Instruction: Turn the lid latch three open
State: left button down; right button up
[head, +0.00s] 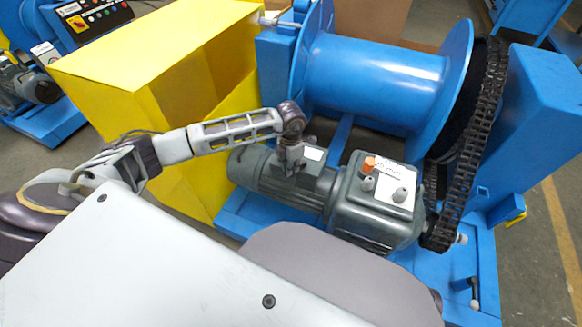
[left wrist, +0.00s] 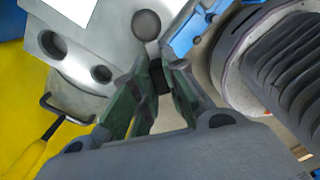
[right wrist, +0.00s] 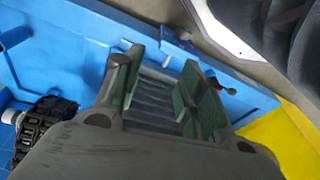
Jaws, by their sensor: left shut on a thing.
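My left gripper (head: 291,158) is over the grey terminal box (head: 308,160) on top of the motor. In the left wrist view its green-padded fingers (left wrist: 158,85) are closed together on a small dark piece at the edge of the grey box (left wrist: 75,75), which I take to be a lid latch. The fingers hide most of this piece, so its turn angle cannot be told. The box shows a white label and several round dark features. My right gripper (right wrist: 170,95) has its fingers apart above the blue frame, with nothing seen held. It is hidden in the head view.
A blue cable drum (head: 375,75) stands behind the motor, with a black chain (head: 470,140) at right. A grey gearbox (head: 375,205) with an orange cap adjoins the motor. A yellow guard (head: 160,85) stands at left. A small lever (head: 474,292) rises from the blue base.

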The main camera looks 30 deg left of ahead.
pick_arm(q)
jog(key=m+b, duration=0.1)
jog(key=m, duration=0.3)
jog(key=shift+w+a+m, duration=0.1)
jog(key=shift+m, duration=0.3)
jog(key=m, duration=0.3)
jog(key=shift+b, duration=0.4)
jog(key=shift+w+m, duration=0.1)
jog(key=shift+m, duration=0.6)
jog(key=shift+m+b, duration=0.35)
jog(key=shift+m, duration=0.45)
pick_arm(e)
jog(key=shift+w+a+r+t, duration=0.1)
jog(key=shift+w+a+r, duration=0.05)
jog(key=shift+r, duration=0.45)
jog(key=shift+w+a+r+t, duration=0.1)
jog(key=shift+w+r, duration=0.05)
jog(key=shift+r, duration=0.4)
jog(key=shift+w+a+r+t, duration=0.1)
jog(key=shift+w+a+r, duration=0.05)
jog(key=shift+r, duration=0.65)
jog(key=shift+f, duration=0.15)
pick_arm(q)
jog(key=c, duration=1.4)
grip_release()
jog(key=shift+c, duration=0.2)
pick_arm(e)
jog(key=shift+s, duration=0.1)
jog(key=shift+s+f, duration=0.1)
jog(key=shift+f, duration=0.05)
